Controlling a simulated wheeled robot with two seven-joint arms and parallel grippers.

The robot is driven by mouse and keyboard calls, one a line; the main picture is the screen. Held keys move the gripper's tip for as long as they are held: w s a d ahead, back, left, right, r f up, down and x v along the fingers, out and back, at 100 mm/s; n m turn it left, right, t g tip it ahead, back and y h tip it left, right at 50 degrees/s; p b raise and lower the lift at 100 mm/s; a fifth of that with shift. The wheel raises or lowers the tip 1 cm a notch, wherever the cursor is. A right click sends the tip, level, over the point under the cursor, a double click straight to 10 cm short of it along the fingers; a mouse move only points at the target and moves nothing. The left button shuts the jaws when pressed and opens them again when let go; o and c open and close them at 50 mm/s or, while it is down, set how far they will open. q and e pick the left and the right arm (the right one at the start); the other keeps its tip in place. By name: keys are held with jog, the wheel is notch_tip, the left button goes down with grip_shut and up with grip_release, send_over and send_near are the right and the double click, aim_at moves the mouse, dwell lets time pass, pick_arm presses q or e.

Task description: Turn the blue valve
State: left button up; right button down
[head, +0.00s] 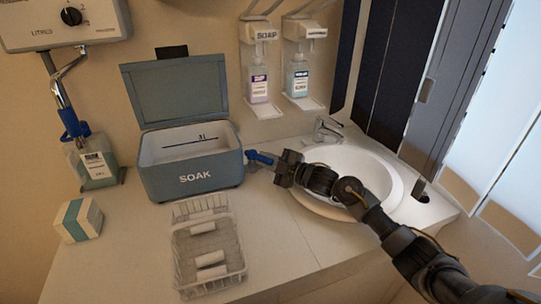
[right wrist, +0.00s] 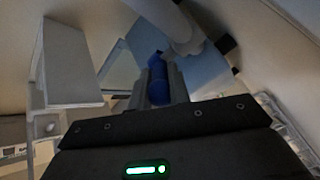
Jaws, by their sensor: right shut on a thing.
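The blue valve (head: 261,157) has a small blue handle on the right side of the grey-blue SOAK box (head: 163,184). My right gripper (head: 273,163) reaches in from the right, in front of the basin, and is shut on the blue handle. In the right wrist view the blue handle (right wrist: 158,88) sits between the fingers, and the fingers hide part of it. The box's lid stands open, and its pale inside shows a line marked 3L. My left gripper is not in view.
A wire basket (head: 180,267) with several white rolls stands before the box. A white-and-teal carton (head: 79,221) and a bottle (head: 97,166) stand left. The basin (head: 390,178) with a tap (head: 326,130) lies under my right arm.

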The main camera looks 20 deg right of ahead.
jog(key=c, duration=1.3)
grip_release()
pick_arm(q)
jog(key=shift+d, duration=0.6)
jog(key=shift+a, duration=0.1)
pick_arm(e)
jog(key=shift+s+d, duration=0.25)
jog(key=shift+s, duration=0.05)
jog(key=b+v, duration=0.1)
jog(key=v, duration=0.8)
jog(key=shift+f+b, duration=0.1)
jog(key=shift+b, duration=0.25)
jog(key=shift+s+d, duration=0.3)
jog(key=shift+s, duration=0.1)
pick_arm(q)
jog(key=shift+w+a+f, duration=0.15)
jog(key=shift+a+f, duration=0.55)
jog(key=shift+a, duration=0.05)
